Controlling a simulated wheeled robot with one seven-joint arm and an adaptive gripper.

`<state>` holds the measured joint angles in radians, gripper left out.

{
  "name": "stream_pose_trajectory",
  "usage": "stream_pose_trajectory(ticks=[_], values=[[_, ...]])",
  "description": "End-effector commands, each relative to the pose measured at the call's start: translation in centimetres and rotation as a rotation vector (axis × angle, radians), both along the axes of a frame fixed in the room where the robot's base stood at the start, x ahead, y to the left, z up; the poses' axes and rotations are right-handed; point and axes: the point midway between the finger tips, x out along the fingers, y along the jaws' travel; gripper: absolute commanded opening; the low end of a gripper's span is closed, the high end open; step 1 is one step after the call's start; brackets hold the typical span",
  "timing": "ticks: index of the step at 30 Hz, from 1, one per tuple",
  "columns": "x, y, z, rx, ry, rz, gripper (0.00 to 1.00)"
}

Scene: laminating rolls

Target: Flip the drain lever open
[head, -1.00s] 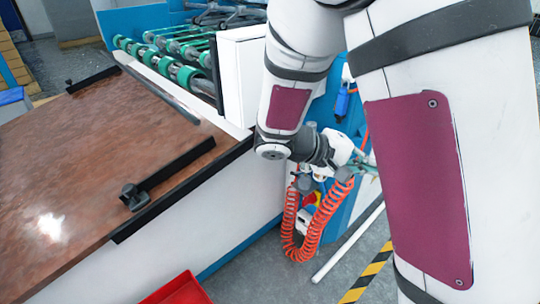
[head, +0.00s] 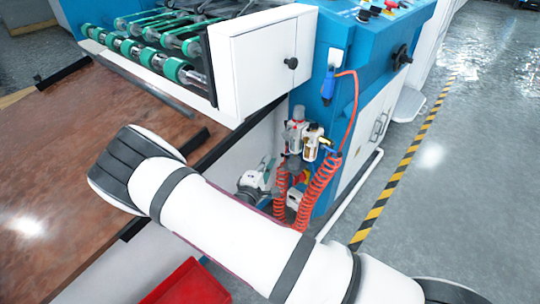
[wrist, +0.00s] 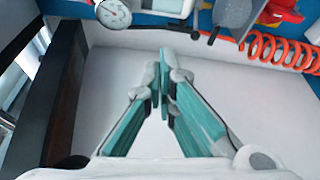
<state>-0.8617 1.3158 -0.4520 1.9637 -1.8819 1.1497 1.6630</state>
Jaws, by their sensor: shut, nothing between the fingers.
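The air filter unit (head: 303,138), with clear bowls and fittings, is mounted on the blue machine side in the head view. In the wrist view a round gauge (wrist: 113,13), a grey paddle-shaped part (wrist: 236,14) and a thin dark bar (wrist: 165,29) show along the top edge. I cannot tell for sure which part is the drain lever. My gripper (wrist: 164,58) is shut and empty, its teal fingers together, pointing up the picture below these parts and apart from them. In the head view my gripper (head: 265,170) is small, just left of the unit's lower part.
An orange coiled hose (head: 318,190) hangs beside the unit; it also crosses the wrist view's right (wrist: 280,50). The brown table (head: 85,150) with black bars is at left. A red bin (head: 188,284) stands below. Open floor (head: 450,200) lies right of the striped line.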

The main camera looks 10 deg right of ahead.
Motion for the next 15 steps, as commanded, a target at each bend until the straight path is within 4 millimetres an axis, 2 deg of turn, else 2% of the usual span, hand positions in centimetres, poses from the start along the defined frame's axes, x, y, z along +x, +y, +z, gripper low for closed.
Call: stream_pose_trajectory(ticks=[3, 6, 10, 15], values=[[0.2, 1.5, -2.4, -0.019, 0.026, 0.094, 0.0], [0.2, 2.4, -3.8, -0.024, 0.041, 0.146, 0.0], [0.2, 3.0, -4.7, -0.025, 0.051, 0.179, 0.0], [0.2, 3.1, -5.0, -0.025, 0.053, 0.186, 0.0]])
